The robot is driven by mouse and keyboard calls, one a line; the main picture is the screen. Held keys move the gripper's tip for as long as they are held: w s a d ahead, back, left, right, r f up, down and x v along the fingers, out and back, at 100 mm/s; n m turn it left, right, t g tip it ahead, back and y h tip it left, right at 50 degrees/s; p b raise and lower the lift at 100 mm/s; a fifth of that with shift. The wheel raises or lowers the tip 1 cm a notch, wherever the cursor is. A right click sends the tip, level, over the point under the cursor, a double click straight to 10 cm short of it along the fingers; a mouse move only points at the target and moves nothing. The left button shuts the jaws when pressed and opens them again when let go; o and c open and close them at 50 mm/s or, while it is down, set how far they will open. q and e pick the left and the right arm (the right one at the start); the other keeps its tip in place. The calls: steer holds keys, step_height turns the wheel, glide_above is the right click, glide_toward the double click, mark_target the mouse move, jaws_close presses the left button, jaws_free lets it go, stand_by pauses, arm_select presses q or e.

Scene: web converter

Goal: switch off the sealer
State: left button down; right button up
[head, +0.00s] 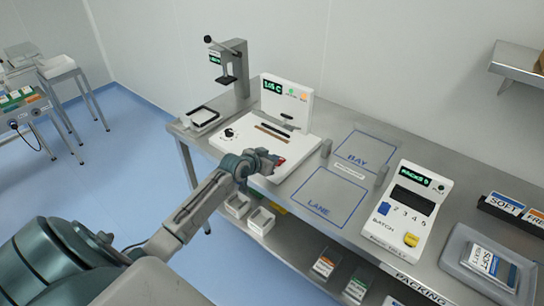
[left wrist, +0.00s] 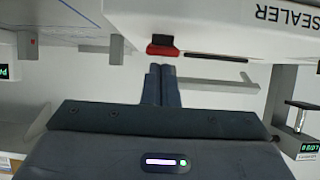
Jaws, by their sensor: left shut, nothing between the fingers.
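The sealer (head: 300,112) is a white machine on the steel table, with an upright panel and a green-lit display that seems to read about 140 C. A dark slot and a black knob show on its base. A red rocker switch (left wrist: 163,50) with a dark part sits on the sealer's edge (left wrist: 225,22) in the left wrist view. My left gripper (left wrist: 160,68) is shut and empty, its fingertips right at the switch; I cannot tell whether they touch it. In the head view the left gripper (head: 270,162) is at the sealer's front right corner and hides part of it.
A press (head: 232,72) and a tray (head: 202,120) stand left of the sealer. Grey posts (head: 326,148) and the marked BAY and LANE areas (head: 331,197) lie to its right. A batch counter (head: 410,211) stands farther right. White bins (head: 261,220) are on the shelf below.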

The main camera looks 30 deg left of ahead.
arm_select(q)
steer(key=shift+f, duration=0.25)
steer(key=shift+s+f+b, duration=0.1)
steer(key=shift+f+b, duration=0.2)
steer(key=shift+b, duration=0.3)
steer(key=shift+s+t+b, duration=0.1)
steer(key=shift+t+b, duration=0.3)
steer(key=shift+b, duration=0.05)
steer(key=shift+s+f+t+b, duration=0.15)
steer(key=shift+f+t+b, duration=0.4)
steer(key=shift+b, duration=0.65)
steer(key=shift+r+g+p, duration=0.25)
steer(key=shift+r+p, duration=0.05)
steer(key=shift+p, duration=0.1)
steer(key=shift+r, duration=0.1)
steer(key=shift+r+p, duration=0.7)
